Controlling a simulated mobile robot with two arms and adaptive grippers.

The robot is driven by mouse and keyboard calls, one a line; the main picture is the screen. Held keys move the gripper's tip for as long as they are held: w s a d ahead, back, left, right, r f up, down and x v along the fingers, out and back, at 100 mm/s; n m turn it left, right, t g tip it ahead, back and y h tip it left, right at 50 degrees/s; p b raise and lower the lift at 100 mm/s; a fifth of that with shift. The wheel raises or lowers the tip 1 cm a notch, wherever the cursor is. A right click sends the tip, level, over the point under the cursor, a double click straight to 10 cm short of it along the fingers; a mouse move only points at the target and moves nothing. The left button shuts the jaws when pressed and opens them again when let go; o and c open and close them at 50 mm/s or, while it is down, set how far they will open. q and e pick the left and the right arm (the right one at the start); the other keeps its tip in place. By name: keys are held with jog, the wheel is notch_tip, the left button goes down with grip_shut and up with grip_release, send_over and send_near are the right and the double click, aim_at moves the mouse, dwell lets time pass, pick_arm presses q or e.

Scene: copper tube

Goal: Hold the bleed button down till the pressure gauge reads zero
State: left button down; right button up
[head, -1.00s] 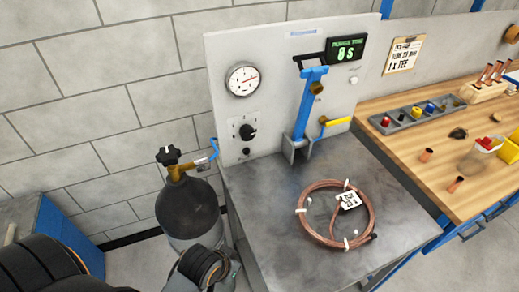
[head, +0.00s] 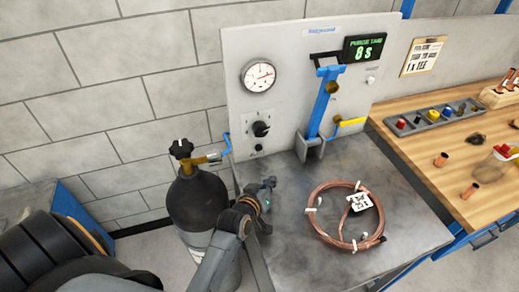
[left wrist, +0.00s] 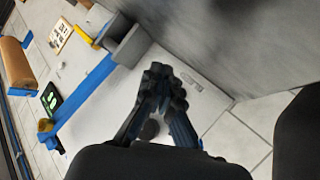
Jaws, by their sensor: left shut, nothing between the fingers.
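The pressure gauge (head: 258,76) is a round white dial on the upper left of the grey panel; its needle points to the right, and its figures are too small to read. Below it is a black knob (head: 261,128), with a small black button (head: 258,147) under that. I cannot read a label naming it as the bleed button. My left gripper (head: 271,184) is shut and empty, in front of and below this button, apart from it. In the left wrist view its closed fingertips (left wrist: 164,76) point toward the panel. My right gripper is out of view.
A dark gas cylinder (head: 197,200) stands left of the metal bench. A copper coil (head: 316,228) lies on the bench, right of my gripper. A blue post (head: 320,105) and yellow lever (head: 352,122) stand out from the panel.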

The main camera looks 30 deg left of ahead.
aim_at(259, 148)
pick_arm(q)
jog(key=shift+w+a+r+n+t, duration=0.15)
jog(key=shift+w+a+n+t, duration=0.1)
jog(key=shift+w, duration=0.1)
jog(key=shift+w+a+r+n+t, duration=0.1)
jog(key=shift+w+n+t, duration=0.05)
jog(key=shift+w+n, duration=0.15)
jog(key=shift+w+a+b, duration=0.4)
jog(key=w+a+b, duration=0.1)
jog(key=w+a, duration=0.1)
jog(key=w+a+b, duration=0.1)
jog(key=w+a, duration=0.1)
jog(key=shift+w+a+f+b, duration=0.1)
jog(key=shift+w+a+b, duration=0.1)
jog(key=shift+a+b, duration=0.2)
jog(key=shift+w+a, duration=0.35)
jog(key=shift+a, duration=0.15)
dwell(0.6)
jog(key=shift+w+a, duration=0.3)
